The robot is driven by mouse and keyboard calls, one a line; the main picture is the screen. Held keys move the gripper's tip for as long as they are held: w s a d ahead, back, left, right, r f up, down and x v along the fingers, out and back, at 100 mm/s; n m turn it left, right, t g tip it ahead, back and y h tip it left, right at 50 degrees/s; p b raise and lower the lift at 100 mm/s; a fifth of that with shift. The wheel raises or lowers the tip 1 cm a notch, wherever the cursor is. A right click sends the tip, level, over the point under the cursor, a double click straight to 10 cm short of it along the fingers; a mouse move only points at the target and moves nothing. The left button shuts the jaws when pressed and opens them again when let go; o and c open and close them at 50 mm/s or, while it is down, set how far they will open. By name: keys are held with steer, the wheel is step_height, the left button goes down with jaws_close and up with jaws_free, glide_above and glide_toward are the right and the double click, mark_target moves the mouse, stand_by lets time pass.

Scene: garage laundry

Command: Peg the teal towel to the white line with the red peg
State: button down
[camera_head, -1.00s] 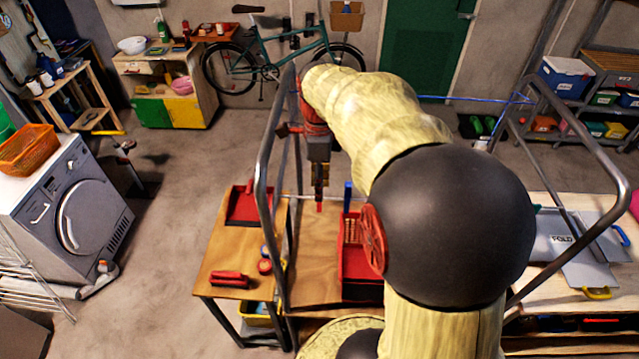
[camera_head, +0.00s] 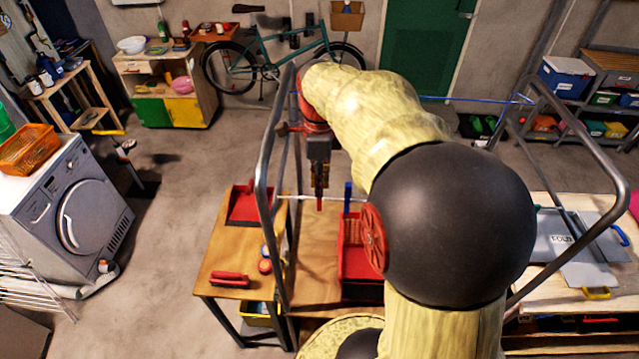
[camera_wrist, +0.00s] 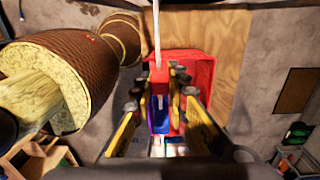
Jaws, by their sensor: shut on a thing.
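My gripper (camera_head: 319,183) points down and is shut on the red peg (camera_head: 319,204), inside the metal frame (camera_head: 265,160). In the wrist view, the red peg (camera_wrist: 158,74) sits between my fingertips (camera_wrist: 158,88). The white line (camera_head: 295,197) runs across the frame at the height of the peg. In the wrist view, the white line (camera_wrist: 156,30) meets the peg; I cannot tell whether the peg grips it. A blue peg-like piece (camera_head: 347,195) stands by the line to the right. I cannot make out the teal towel; my arm covers part of the frame.
A red crate (camera_head: 362,291) stands on the wooden table (camera_head: 315,285) below my gripper. A red tray (camera_head: 243,207) and a red-handled brush (camera_head: 230,280) lie left of it. A blue line (camera_head: 450,98) crosses behind. Frame posts flank my arm; a grey folding board (camera_head: 560,245) lies right.

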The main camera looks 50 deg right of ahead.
steer(key=shift+r+p, duration=1.5)
steer(key=shift+r, duration=1)
